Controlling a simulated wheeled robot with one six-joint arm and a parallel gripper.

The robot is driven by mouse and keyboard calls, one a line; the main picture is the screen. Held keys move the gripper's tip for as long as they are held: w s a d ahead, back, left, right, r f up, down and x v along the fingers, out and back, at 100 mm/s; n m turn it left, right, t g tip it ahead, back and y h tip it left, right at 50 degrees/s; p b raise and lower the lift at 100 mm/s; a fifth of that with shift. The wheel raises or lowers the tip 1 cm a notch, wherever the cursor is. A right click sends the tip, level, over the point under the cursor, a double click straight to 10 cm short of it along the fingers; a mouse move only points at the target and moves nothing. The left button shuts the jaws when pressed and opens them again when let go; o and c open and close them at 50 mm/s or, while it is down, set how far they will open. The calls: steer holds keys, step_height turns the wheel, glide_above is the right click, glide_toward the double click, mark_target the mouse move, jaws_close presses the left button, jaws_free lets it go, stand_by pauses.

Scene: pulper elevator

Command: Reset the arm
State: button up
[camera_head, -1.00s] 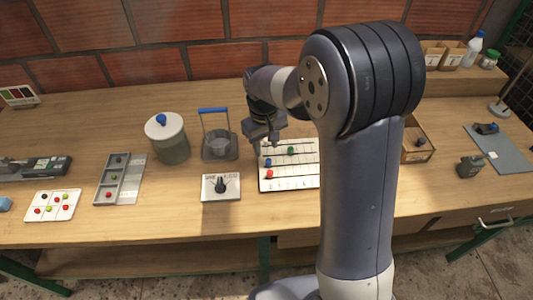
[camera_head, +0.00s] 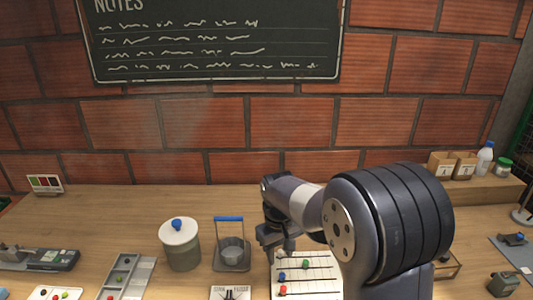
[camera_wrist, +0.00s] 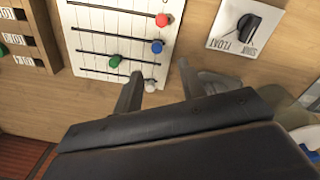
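My gripper (camera_head: 274,240) hangs above the back left of a white lined board (camera_head: 330,293) in the head view. In the wrist view its two fingers (camera_wrist: 163,78) are apart, with nothing held between them. My arm is bent and covers the board's right part in the head view.
A lidded pot (camera_head: 181,250) and a blue-handled basket (camera_head: 231,255) stand left of my gripper. A dial plate (camera_wrist: 246,24) lies beside the board. A grey tray (camera_head: 122,278) is further left. A brick wall with a chalkboard (camera_head: 215,40) rises behind. Small boxes (camera_head: 452,165) stand back right.

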mark_target(284, 275)
steer(key=f, duration=0.8)
steer(key=shift+d+f, duration=0.15)
steer(key=shift+d, duration=0.05)
steer(key=shift+w+d, duration=0.1)
steer(key=shift+d, duration=0.35)
